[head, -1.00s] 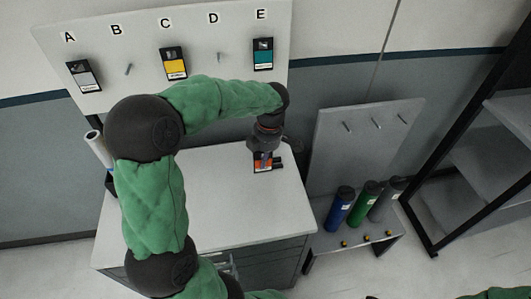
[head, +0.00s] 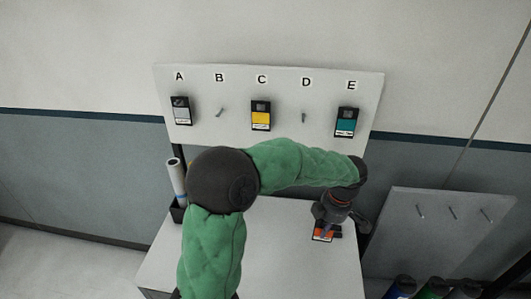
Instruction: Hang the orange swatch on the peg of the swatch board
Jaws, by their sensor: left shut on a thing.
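The orange swatch (head: 321,237), a small card with black and white parts, is at the right part of the white cabinet top (head: 280,262). My left gripper (head: 327,226) comes down on it from above and is shut on it, partly hiding it. I cannot tell whether the swatch still touches the surface. The swatch board (head: 235,84) stands behind, with positions lettered A to E. The peg under B (head: 220,112) and the peg under D (head: 304,118) are bare. My right gripper is out of view.
A grey swatch (head: 181,111) hangs at A, a yellow one (head: 261,116) at C and a teal one (head: 347,122) at E. A white roll (head: 176,181) stands at the cabinet's left. A grey panel with pegs (head: 440,240) and several bottles (head: 432,287) are at the right.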

